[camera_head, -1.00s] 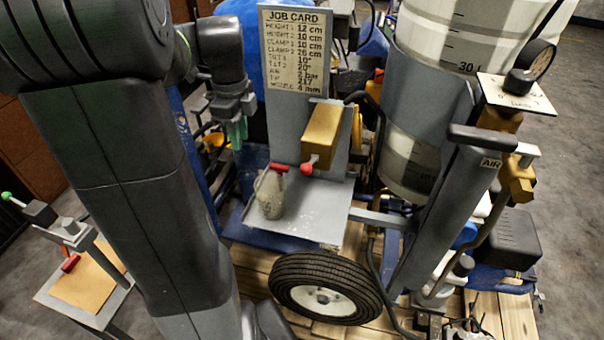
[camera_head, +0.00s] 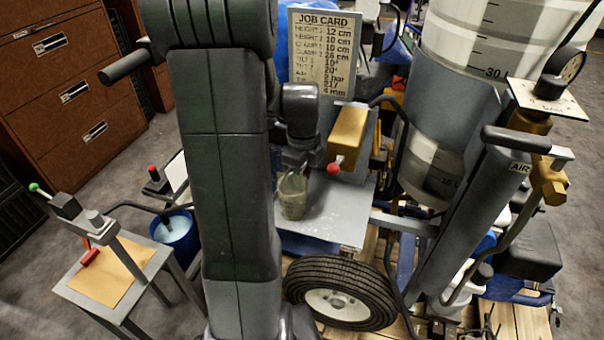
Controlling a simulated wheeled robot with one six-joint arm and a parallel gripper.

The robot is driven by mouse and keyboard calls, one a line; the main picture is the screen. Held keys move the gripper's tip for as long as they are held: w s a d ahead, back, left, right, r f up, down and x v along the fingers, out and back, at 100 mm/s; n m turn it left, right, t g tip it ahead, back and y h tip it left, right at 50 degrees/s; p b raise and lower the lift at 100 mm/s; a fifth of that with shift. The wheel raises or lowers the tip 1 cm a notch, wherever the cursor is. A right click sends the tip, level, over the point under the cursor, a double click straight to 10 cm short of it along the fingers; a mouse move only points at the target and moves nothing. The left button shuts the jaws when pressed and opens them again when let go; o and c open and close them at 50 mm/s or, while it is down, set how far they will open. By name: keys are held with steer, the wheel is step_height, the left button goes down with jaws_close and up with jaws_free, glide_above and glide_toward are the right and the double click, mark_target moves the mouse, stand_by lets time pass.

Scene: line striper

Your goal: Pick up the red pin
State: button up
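My gripper (camera_head: 293,172) is at the top of a grey, worn can-like vessel (camera_head: 293,203) on the grey shelf (camera_head: 340,220). Its fingertips are partly hidden, and I cannot tell whether they are closed on anything. The red bar-shaped piece seen earlier at the vessel's top is hidden now. I cannot tell which is the pin.
The job card (camera_head: 324,55) stands behind the shelf. A wheel (camera_head: 340,292) is below it. The marked tank (camera_head: 420,165) and the AIR post (camera_head: 478,210) are to the right. A small stand (camera_head: 135,262) and a blue bucket (camera_head: 178,235) are at left.

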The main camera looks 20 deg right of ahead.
steer(key=shift+f, duration=0.65)
jaws_close()
steer(key=shift+r, duration=0.15)
